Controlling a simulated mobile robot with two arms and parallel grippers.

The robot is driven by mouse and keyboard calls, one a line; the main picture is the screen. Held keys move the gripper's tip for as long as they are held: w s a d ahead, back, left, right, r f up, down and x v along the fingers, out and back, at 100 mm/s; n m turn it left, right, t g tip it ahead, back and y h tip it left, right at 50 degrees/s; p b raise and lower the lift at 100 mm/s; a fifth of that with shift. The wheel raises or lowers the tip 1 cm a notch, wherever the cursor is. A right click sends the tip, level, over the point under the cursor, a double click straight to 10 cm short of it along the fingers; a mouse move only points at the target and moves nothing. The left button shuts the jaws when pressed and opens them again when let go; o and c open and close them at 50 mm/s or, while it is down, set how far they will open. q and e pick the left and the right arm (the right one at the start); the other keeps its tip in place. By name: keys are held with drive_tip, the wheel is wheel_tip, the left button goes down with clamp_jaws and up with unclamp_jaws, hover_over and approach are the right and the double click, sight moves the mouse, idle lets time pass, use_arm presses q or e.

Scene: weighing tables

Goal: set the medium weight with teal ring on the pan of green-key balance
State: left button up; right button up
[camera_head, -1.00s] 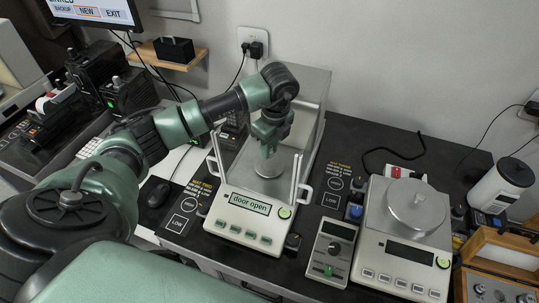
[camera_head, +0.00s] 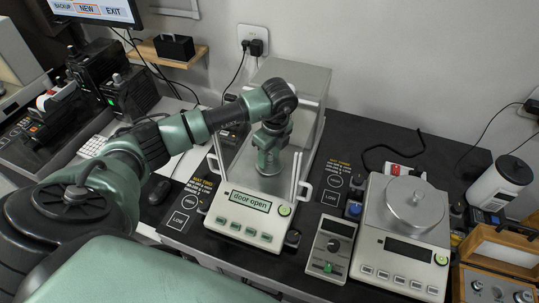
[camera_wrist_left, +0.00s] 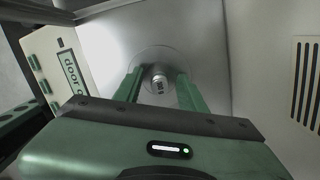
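The green-key balance (camera_head: 237,222) has its draft door open and reads "door open". Its round pan (camera_wrist_left: 146,56) shows in the left wrist view. A small metal weight (camera_wrist_left: 160,86) appears upright on the pan, between my left fingers. Dark marks show on it; I cannot make out a teal ring. My left gripper (camera_head: 267,168) reaches down inside the balance and hides most of the pan in the head view. In the wrist view the left gripper (camera_wrist_left: 161,80) has its fingers apart, with a visible gap on each side of the weight. My right gripper is not in view.
Clear door panels and handles (camera_head: 303,190) stand close around the left gripper. A second balance (camera_head: 400,247) with a round pan is to the right, beside a small control box (camera_head: 328,246). A wooden case (camera_head: 502,262) and white canister (camera_head: 500,185) are farther right.

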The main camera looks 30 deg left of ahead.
use_arm(q)
drive_tip(key=shift+r, duration=0.1)
drive_tip(key=shift+r, duration=0.15)
wheel_tip(320, 180, up, 12)
drive_tip(key=d+b, duration=0.1)
drive_tip(key=b, duration=0.2)
drive_tip(key=shift+s+d, duration=0.15)
drive_tip(key=shift+d, duration=0.05)
